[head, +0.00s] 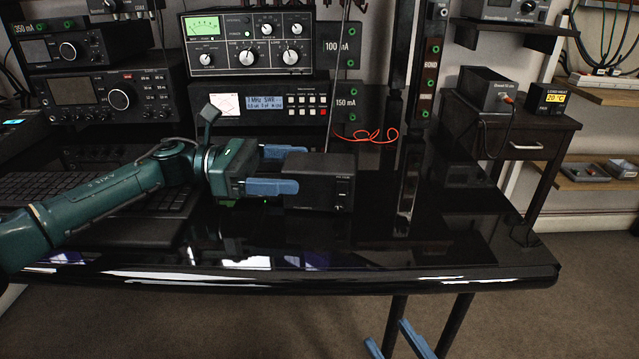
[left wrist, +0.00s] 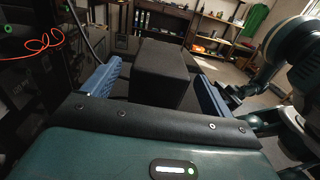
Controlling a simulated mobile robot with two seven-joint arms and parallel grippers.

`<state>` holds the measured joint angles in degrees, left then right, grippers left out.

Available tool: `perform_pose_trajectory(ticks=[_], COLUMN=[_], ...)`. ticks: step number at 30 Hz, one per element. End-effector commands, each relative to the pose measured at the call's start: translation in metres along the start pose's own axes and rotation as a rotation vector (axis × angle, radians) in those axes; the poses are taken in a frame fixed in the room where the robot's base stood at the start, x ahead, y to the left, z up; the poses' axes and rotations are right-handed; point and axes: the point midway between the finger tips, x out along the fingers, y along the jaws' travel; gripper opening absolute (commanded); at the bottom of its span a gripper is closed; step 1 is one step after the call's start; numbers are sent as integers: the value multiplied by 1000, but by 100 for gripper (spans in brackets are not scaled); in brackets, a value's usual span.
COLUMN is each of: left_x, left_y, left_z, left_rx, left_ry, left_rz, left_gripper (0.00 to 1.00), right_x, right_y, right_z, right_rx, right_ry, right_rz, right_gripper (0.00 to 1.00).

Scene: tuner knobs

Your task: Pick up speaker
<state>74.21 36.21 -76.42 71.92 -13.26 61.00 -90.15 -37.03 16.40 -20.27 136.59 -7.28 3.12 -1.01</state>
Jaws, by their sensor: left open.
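The speaker is a small black box (head: 318,183) standing upright on the glossy black desk (head: 440,262), near its front edge. It also shows in the left wrist view as a dark block (left wrist: 163,72) between the fingers. My left gripper (head: 300,169) is open, coming from the left, with one blue finger on the near side of the speaker and one on the far side. The left wrist view shows the fingers (left wrist: 155,88) spread on either side of it; I cannot tell if either touches. My right gripper (head: 394,342) is low, below the desk's front edge, with its blue fingers apart.
Behind the speaker stand stacked radio units, including a meter unit (head: 250,43) and a display unit (head: 262,106). A red coiled wire (head: 366,135) hangs behind. A keyboard (head: 60,190) lies left under my arm. The desk right of the speaker is mostly clear.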

Motion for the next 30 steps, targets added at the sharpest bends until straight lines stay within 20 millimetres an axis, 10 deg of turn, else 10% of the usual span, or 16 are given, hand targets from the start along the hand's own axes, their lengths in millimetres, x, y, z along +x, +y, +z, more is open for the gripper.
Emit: perform_pose_trajectory(ticks=[13, 30], left_x=[24, 24], left_y=[0, 1], left_z=[0, 2], left_rx=[0, 1], left_ry=[0, -2], left_rz=[2, 2], left_gripper=[85, 40], right_x=[2, 2], right_y=[-2, -1], right_z=[-4, -4], right_rx=[15, 10], right_ry=[17, 17], right_rz=[-6, -4], right_gripper=[36, 36])
